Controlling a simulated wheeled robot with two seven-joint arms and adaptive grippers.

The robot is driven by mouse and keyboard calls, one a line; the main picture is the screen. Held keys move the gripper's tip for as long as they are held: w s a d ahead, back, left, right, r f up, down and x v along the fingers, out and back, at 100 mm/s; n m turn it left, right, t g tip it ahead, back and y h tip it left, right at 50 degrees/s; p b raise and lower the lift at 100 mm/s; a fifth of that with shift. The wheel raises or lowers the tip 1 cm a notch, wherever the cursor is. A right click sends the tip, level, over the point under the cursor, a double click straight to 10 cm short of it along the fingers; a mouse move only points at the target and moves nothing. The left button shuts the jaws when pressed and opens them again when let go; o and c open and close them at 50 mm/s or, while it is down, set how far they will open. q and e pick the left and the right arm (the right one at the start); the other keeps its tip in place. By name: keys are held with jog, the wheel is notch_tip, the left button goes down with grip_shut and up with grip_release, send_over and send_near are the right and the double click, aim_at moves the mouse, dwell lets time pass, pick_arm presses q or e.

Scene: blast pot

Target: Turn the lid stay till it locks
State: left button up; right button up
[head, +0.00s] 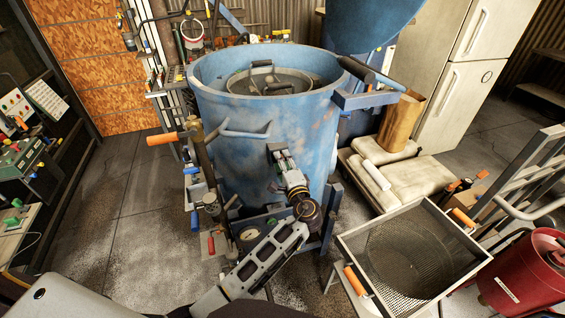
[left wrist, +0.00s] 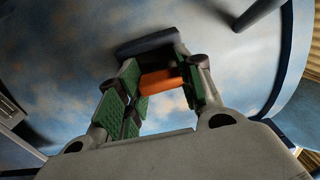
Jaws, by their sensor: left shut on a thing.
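The blue blast pot (head: 240,120) stands in the middle of the head view, with a round inner cover (head: 300,78) inside its rim. My left gripper (head: 279,152) is at the pot's front wall, its arm reaching up from below. In the left wrist view its green-padded fingers (left wrist: 160,82) are closed around an orange grip (left wrist: 163,78), which I take to be the lid stay's. A dark bar (left wrist: 148,43) lies just beyond it, against the blue wall. In the head view the gripper hides this grip, and whether the stay is locked cannot be told. My right gripper is not in view.
A mesh basket (head: 400,215) with orange handles stands at the right front, beside a red tank (head: 530,275). Pale sacks (head: 395,178) lie right of the pot. A valve with an orange handle (head: 165,138) sticks out at left. The left floor (head: 120,180) is clear.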

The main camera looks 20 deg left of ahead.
pick_arm(q)
jog(key=shift+r, duration=0.15)
jog(key=o, duration=0.9)
jog(key=shift+o, duration=1)
jog(key=shift+s+d, duration=0.1)
jog(key=v, duration=1.1)
jog(key=shift+s+d, duration=0.2)
jog(key=shift+s, duration=0.1)
